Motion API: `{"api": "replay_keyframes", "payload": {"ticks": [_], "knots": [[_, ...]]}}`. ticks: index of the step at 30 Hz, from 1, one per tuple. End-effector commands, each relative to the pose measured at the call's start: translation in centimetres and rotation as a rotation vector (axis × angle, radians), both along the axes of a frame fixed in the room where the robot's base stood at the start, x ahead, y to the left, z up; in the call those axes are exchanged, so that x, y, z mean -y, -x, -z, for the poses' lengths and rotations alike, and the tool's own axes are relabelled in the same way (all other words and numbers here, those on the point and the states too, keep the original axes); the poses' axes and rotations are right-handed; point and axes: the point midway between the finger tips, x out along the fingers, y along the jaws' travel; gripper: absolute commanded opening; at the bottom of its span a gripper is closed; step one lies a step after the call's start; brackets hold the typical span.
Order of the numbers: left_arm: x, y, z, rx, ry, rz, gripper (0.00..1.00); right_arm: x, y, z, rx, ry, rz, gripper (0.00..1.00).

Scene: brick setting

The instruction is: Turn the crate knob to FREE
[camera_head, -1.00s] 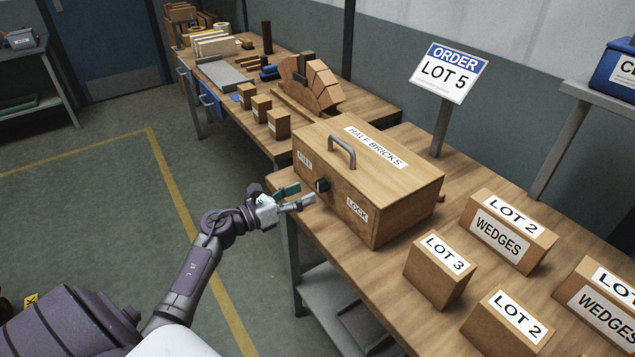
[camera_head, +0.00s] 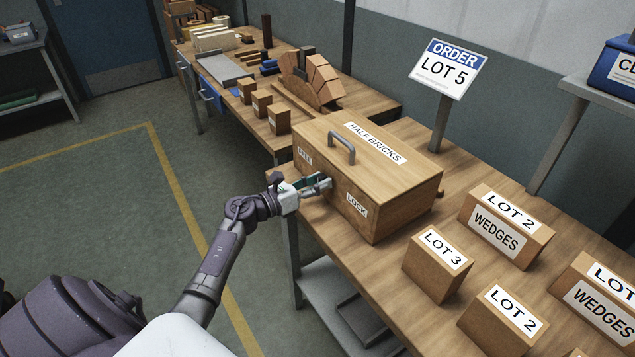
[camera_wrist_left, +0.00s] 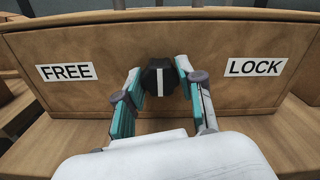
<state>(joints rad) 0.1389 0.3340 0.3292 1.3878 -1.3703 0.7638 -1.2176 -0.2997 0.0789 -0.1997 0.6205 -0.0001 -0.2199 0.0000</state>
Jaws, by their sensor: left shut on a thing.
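The wooden crate (camera_head: 385,185) labelled HALF BRICKS stands on the workbench, with a grey handle on its lid. Its front face carries a FREE label (camera_wrist_left: 67,72) on the left and a LOCK label (camera_wrist_left: 255,67) on the right. The black knob (camera_wrist_left: 160,78) sits between them in the left wrist view, its white line roughly vertical, pointing to neither label. My left gripper (camera_head: 322,184) is at the crate front, its fingers (camera_wrist_left: 158,92) shut on the knob's sides. In the head view the gripper mostly hides the knob. My right gripper is not in view.
Small boxes marked LOT 3 (camera_head: 438,265) and LOT 2 (camera_head: 503,318), plus WEDGES boxes (camera_head: 506,228), stand to the crate's right. An ORDER LOT 5 sign (camera_head: 448,68) rises behind. A brick arch (camera_head: 312,80) and small blocks stand on the bench beyond.

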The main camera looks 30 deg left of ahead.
Motion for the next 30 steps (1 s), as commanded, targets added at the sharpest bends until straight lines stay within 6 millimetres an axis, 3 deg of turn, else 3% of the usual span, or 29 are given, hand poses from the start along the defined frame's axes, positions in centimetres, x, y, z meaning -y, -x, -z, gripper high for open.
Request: {"api": "replay_keyframes", "payload": {"ticks": [2,14,30], "knots": [[0.0,0.0,0.0,0.0,0.0,0.0,0.03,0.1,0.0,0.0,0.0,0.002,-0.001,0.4],[-0.1,0.0,-0.1,-0.032,0.074,-0.001,0.03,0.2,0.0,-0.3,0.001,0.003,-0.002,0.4],[-0.1,0.0,-0.2,-0.21,0.503,-0.001,0.03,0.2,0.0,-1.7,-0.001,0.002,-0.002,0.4]]}}
